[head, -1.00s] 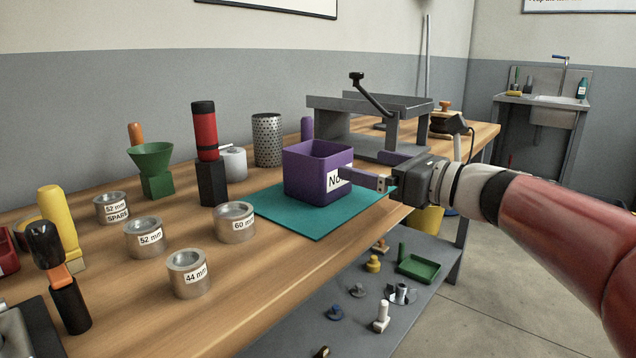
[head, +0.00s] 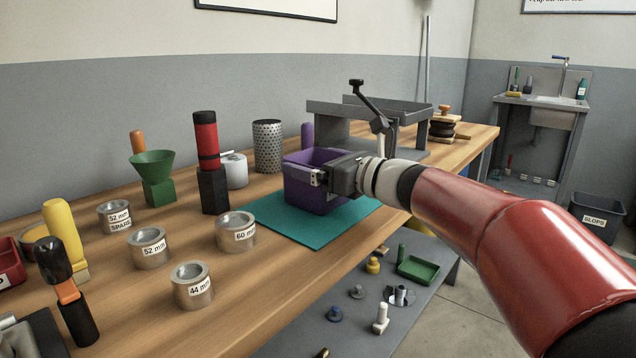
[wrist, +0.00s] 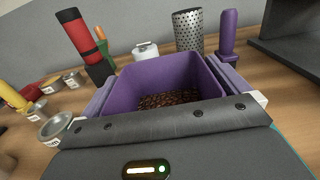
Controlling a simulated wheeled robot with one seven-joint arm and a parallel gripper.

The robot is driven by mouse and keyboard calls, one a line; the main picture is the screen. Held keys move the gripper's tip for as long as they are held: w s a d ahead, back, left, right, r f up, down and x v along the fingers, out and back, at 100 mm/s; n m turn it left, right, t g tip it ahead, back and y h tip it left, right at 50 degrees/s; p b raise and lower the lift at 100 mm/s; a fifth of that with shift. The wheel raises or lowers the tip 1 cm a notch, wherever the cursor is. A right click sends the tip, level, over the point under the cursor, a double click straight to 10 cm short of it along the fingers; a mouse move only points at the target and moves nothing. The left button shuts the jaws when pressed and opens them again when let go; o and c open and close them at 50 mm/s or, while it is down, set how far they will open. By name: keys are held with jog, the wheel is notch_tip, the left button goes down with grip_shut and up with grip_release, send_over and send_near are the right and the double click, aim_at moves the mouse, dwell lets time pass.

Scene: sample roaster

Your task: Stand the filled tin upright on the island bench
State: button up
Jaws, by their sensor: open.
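The purple square tin (head: 315,200) stands upright on the teal mat on the wooden bench. In the wrist view the tin (wrist: 185,77) shows brown beans (wrist: 172,98) inside, well below its rim. My gripper (wrist: 166,76) is open, with one finger along the left side of the tin and the other along the right. I cannot tell whether either finger touches it. In the head view my gripper (head: 318,174) covers the tin's upper front and hides its label.
The teal mat (head: 290,228) has bare room in front of the tin. Metal rings marked 60 mm (head: 237,230), 52 mm (head: 150,248) and 44 mm (head: 192,286) stand to the left. A perforated cylinder (head: 268,147) and a grey stand (head: 335,125) are behind.

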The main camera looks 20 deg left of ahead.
jog(key=c, duration=0.9)
jog(key=shift+o, duration=0.2)
